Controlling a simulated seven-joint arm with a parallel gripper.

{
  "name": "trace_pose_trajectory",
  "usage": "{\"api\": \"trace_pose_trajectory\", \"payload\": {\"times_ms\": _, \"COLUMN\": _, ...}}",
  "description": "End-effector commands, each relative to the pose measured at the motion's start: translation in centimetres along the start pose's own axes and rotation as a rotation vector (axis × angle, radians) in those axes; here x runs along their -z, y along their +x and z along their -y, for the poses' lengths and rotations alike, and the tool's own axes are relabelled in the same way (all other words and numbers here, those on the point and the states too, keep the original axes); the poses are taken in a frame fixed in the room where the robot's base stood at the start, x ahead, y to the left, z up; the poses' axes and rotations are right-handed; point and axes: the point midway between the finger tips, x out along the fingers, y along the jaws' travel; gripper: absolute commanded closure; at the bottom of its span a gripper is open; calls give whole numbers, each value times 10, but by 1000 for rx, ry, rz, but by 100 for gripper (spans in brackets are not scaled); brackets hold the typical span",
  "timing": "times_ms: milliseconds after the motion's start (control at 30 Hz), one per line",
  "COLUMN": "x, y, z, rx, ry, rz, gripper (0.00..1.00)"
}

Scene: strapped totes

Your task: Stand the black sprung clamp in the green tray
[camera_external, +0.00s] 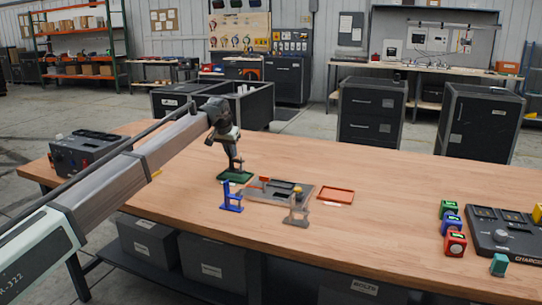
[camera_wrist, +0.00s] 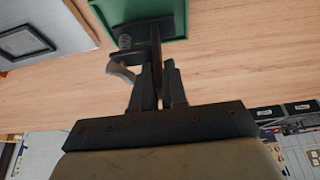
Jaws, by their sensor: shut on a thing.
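The black sprung clamp (camera_external: 233,160) is held upright in my gripper (camera_external: 229,146), its lower end at the green tray (camera_external: 243,178). In the wrist view the black sprung clamp (camera_wrist: 148,50) runs from between the fingertips of my gripper (camera_wrist: 158,74) to over the green tray (camera_wrist: 176,22). A spring and a curved lever show on its side. My gripper is shut on the clamp. Whether the clamp's foot touches the tray floor cannot be told.
A blue clamp (camera_external: 231,197) and a grey clamp (camera_external: 298,211) stand in front. A grey board with parts (camera_external: 262,193) lies beside the green tray, an orange tray (camera_external: 336,195) farther right. The charger (camera_external: 505,234) is far right. Wood between is clear.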

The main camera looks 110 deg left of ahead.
Motion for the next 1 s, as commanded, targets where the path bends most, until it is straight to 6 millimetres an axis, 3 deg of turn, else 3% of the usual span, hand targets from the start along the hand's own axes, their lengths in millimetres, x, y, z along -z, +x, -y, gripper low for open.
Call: {"api": "trace_pose_trajectory", "payload": {"times_ms": 1000, "x": -6, "y": 14, "z": 0, "rx": 0, "ry": 0, "rz": 1, "gripper": 100}}
